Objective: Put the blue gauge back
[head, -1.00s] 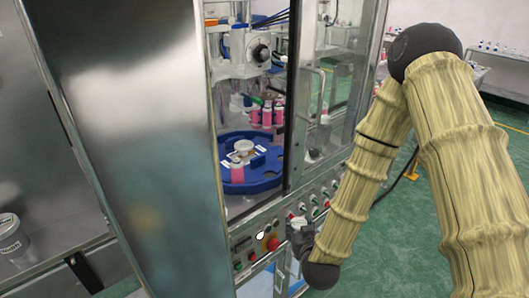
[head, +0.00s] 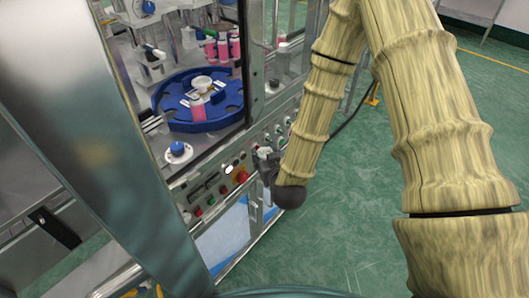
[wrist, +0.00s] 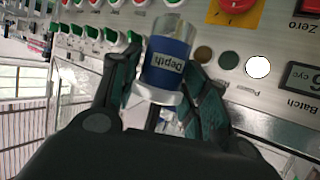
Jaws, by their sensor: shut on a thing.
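The blue gauge (wrist: 168,60) is a short clear-and-metal cylinder with a blue band lettered "Depth". In the wrist view it stands between the two dark fingers of my gripper (wrist: 163,82), which is shut on it. Behind it is the machine's control panel. In the head view my gripper (head: 267,163) is in front of the panel, at its right part; the gauge is too small there to make out clearly.
The control panel (head: 212,182) carries a red stop button (head: 241,177) and several green and red knobs close by. Inside the machine is a blue turntable (head: 172,117) with pink bottles.

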